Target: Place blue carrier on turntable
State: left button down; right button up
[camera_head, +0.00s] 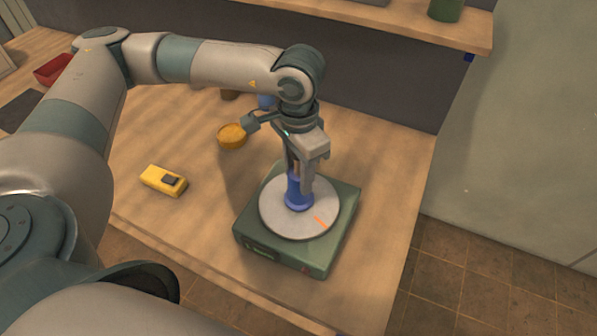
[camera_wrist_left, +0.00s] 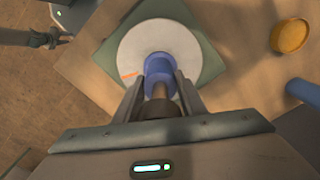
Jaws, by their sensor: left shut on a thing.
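The blue carrier (camera_head: 297,196) is a spool-like piece standing upright near the middle of the turntable's pale round disc (camera_head: 276,215). Its foot looks in contact with the disc, though a tiny gap cannot be ruled out. The disc has an orange mark and sits on a green square base (camera_head: 340,238). My left gripper (camera_head: 301,176) points down and is shut on the carrier's upper part. In the left wrist view the carrier (camera_wrist_left: 158,66) shows between the fingers, over the disc (camera_wrist_left: 140,38). What seems to be my right gripper (camera_wrist_left: 50,38) shows small at the upper left there.
A yellow device (camera_head: 163,181) lies left of the turntable. A round yellow container (camera_head: 231,136) and a blue object (camera_head: 266,102) stand behind it. A red tray (camera_head: 52,69) is far left. A shelf (camera_head: 400,22) runs along the back. The table ends just right of the turntable.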

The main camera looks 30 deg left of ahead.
pick_arm(q)
jog(key=shift+f, duration=0.5)
jog(key=shift+f, duration=0.2)
jog(key=c, duration=1.2)
grip_release()
jog(key=shift+o, duration=0.2)
jog(key=shift+r, duration=0.1)
